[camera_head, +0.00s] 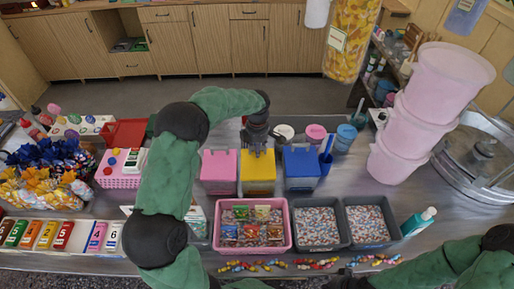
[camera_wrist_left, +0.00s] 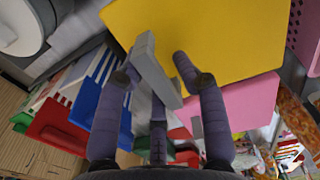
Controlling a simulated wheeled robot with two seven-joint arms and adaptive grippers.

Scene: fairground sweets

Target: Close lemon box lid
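The yellow lemon box (camera_head: 258,171) stands on the counter between a pink and a blue box. Its yellow top lines up with theirs; I cannot tell whether the lid is fully down. My left gripper (camera_head: 257,136) is at the box's back edge, pointing down. In the left wrist view the yellow panel (camera_wrist_left: 215,35) fills the top. The left gripper (camera_wrist_left: 150,68) has its fingers spread there, with a grey bar (camera_wrist_left: 153,68) between them; contact is unclear. My right gripper (camera_head: 347,281) is at the bottom edge of the head view, mostly cut off.
The pink box (camera_head: 219,168) and blue box (camera_head: 301,164) flank the yellow one closely. A pink tray (camera_head: 283,244) of packets and grey bins (camera_head: 318,246) of sweets stand in front. Tubs and a blue cup (camera_head: 346,133) stand behind right. Pink buckets (camera_head: 400,140) rise at right.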

